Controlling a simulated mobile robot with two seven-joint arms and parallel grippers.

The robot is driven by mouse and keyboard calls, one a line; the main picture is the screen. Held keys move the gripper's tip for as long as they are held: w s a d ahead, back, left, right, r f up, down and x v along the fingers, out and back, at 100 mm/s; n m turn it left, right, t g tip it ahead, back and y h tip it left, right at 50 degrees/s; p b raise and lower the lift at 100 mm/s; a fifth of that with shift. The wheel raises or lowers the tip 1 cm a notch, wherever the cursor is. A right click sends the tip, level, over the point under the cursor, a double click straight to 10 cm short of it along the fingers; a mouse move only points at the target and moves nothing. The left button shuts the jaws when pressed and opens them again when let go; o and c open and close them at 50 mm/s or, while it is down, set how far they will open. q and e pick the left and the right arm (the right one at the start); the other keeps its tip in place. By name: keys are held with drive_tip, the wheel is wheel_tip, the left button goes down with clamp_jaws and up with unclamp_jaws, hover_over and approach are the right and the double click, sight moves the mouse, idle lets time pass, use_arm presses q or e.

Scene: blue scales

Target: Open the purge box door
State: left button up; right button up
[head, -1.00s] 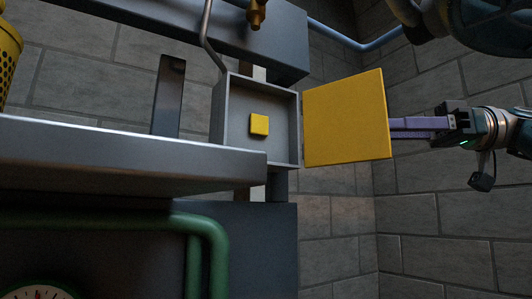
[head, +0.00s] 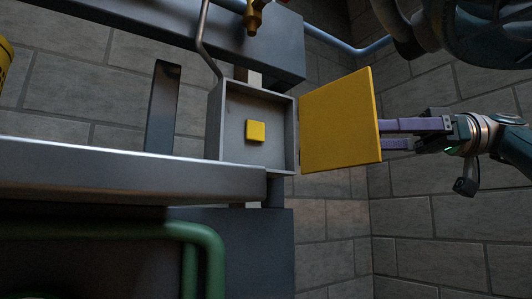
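The purge box (head: 291,130) is a grey open-fronted box on the wall with a small yellow block (head: 255,131) inside it. Its yellow door (head: 338,122) stands swung open to the right, joined along the box's right edge. My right gripper (head: 384,135) comes in from the right, at the door's outer edge. Its two purple fingers show apart, one above the other. Their tips meet the door's edge or lie behind it, so I cannot tell whether they touch it. My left gripper is not in view.
A grey metal ledge (head: 130,172) crosses the left, below the box. A green pipe (head: 208,252) bends beneath it. A brass fitting (head: 253,18) and a blue pipe (head: 345,46) are above. The brick wall below the door is clear.

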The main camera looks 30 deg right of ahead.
wheel_tip(320, 180, up, 20)
drive_tip(key=p, duration=1.6)
